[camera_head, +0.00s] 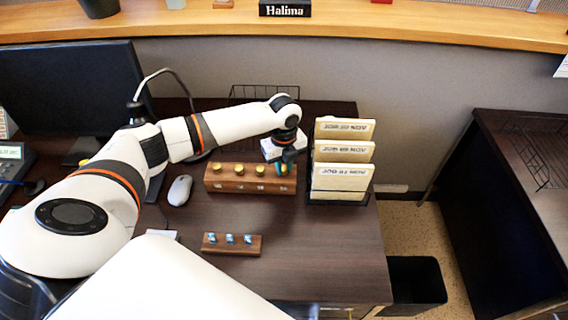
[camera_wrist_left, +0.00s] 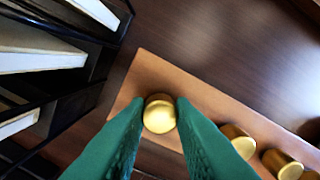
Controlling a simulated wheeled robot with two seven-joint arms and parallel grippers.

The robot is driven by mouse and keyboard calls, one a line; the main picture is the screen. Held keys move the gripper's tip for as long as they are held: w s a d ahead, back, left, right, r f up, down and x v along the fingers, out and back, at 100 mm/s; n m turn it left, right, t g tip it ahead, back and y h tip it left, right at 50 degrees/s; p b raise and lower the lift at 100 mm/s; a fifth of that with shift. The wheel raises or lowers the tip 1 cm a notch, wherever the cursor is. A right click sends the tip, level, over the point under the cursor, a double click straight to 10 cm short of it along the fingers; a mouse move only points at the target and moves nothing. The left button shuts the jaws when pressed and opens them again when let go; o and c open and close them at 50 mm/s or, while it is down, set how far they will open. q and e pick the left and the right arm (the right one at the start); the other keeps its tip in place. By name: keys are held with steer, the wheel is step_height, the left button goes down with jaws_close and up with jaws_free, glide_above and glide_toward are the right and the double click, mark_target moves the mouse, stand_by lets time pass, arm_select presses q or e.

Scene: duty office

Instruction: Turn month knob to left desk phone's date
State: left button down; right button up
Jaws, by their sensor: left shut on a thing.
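A wooden block (camera_head: 230,184) with a row of several gold knobs stands on the dark desk. My left gripper (camera_head: 283,169) is at the block's right end, reaching down from above. In the left wrist view its green fingers (camera_wrist_left: 160,104) are shut on the end gold knob (camera_wrist_left: 158,118), one on each side. That knob is largely hidden by the gripper in the head view. Small windows on the block's front are too small to read. A desk phone (camera_head: 12,153) with a lit display is at the left edge; its date is unreadable. My right gripper is not in view.
A black rack of labelled binders (camera_head: 341,155) stands close right of the gripper. A mouse (camera_head: 180,189), a monitor (camera_head: 70,85) and a smaller wooden block with blue pieces (camera_head: 232,250) share the desk. Bare desk lies at front right.

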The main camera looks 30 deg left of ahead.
mark_target(284, 168)
arm_select(q)
steer(key=n+p, duration=0.1)
steer(key=p, duration=0.1)
steer(key=n+p, duration=0.4)
steer(key=shift+r, duration=0.3)
steer(key=n+p, duration=0.3)
steer(key=shift+f+n, duration=0.1)
steer(key=shift+n, duration=0.2)
steer(key=shift+f+n+p, duration=0.1)
steer(key=shift+n+p, duration=0.75)
steer(key=shift+n, duration=0.55)
steer(key=c, duration=1.2)
jaws_free()
steer(key=shift+c, duration=0.2)
step_height(284, 168, up, 12)
steer(key=b, duration=0.1)
steer(key=shift+b, duration=0.35)
